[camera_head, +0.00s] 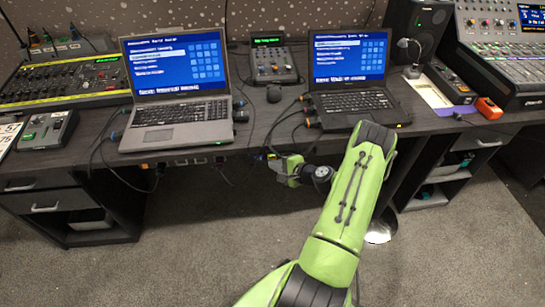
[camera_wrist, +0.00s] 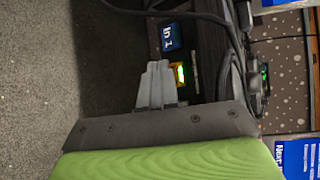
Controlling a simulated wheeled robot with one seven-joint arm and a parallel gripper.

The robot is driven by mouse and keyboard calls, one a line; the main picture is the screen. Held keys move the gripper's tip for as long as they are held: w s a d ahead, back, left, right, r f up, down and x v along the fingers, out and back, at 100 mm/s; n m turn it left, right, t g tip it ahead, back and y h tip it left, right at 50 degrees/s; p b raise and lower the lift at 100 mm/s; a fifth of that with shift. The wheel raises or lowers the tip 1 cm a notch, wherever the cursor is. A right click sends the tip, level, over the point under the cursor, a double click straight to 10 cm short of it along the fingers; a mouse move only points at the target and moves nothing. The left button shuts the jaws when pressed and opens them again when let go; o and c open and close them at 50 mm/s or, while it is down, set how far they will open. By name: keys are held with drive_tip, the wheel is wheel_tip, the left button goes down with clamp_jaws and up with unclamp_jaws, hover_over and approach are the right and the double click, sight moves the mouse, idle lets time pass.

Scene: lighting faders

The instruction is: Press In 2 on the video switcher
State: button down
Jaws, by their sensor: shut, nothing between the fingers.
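In the wrist view, a small dark-blue label reading "In 1" (camera_wrist: 171,37) sits on the dark front of the desk. Beside it is a small yellow-edged key with a bright green-white light (camera_wrist: 180,74); I cannot read a label on it. No "In 2" label is readable. My gripper (camera_wrist: 157,68) is shut and empty, its fingertips right beside the lit key; I cannot tell whether they touch it. In the head view my gripper (camera_head: 274,159) is at the desk's front edge, between the two laptops, and its tips are too small to make out.
Cables hang at the front edge. An orange device (camera_head: 489,108) lies at right. The carpet (camera_head: 190,265) is clear.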

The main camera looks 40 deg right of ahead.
drive_tip(key=s+a, duration=0.1)
drive_tip(key=s, duration=0.1)
drive_tip(key=s+a, duration=0.2)
drive_tip(key=shift+p, duration=0.3)
drive_tip(key=shift+d, duration=0.1)
idle(0.9)
